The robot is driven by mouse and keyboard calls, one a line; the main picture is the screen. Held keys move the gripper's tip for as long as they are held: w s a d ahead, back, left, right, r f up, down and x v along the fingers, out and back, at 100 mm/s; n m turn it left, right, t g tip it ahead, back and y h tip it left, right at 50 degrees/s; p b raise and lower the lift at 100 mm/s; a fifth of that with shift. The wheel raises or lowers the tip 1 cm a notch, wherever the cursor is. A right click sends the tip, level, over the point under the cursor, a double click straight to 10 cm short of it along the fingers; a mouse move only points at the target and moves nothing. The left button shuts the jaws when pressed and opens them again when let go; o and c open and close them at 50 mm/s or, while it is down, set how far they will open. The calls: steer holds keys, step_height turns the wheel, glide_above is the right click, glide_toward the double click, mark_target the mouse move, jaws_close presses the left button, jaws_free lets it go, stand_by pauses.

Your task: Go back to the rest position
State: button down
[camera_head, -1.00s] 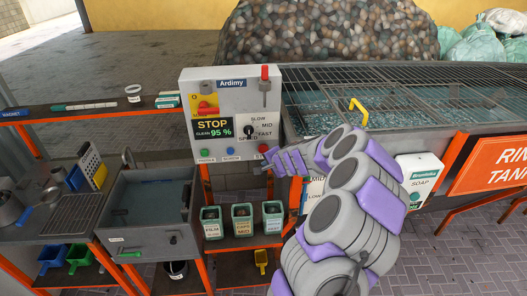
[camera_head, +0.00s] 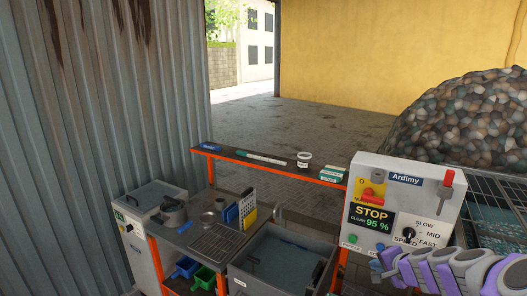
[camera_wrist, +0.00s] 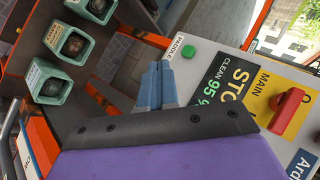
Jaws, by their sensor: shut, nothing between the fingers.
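My gripper (camera_wrist: 153,85) shows in the wrist view with its grey-blue fingers together and nothing between them. It is in front of the lower part of the Ardimy control panel (camera_wrist: 235,62), near the green PADDLE button (camera_wrist: 189,51); I cannot tell that it touches anything. In the head view my purple and grey arm is at the lower right, and my gripper (camera_head: 378,268) is at the panel's lower edge. The panel (camera_head: 398,166) reads STOP, CLEAN 95 %. Its red switch (camera_wrist: 291,110) sits on a yellow MAIN plate.
A sink (camera_head: 244,284) and a worktop with a pot (camera_head: 173,212) stand left of the panel. A shelf (camera_head: 225,155) holds small containers. A corrugated wall (camera_head: 90,110) closes the left side. Open floor lies behind the shelf.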

steer(key=s+a+r+n+g+y, duration=0.1)
steer(key=s+a+r+n+g, duration=0.2)
steer(key=s+a, duration=0.6)
steer(key=s+a+r+n+g+y, duration=0.2)
steer(key=s+a+n, duration=0.4)
steer(key=a, duration=0.8)
steer(key=s+d+f+n+g+h, duration=0.2)
steer(key=s+g+h, duration=0.3)
steer(key=s, duration=2.1)
steer(key=shift+s+n+g+b, duration=0.4)
steer(key=shift+n+g, duration=0.3)
steer(key=shift+n, duration=0.1)
steer(key=shift+s+f, duration=0.1)
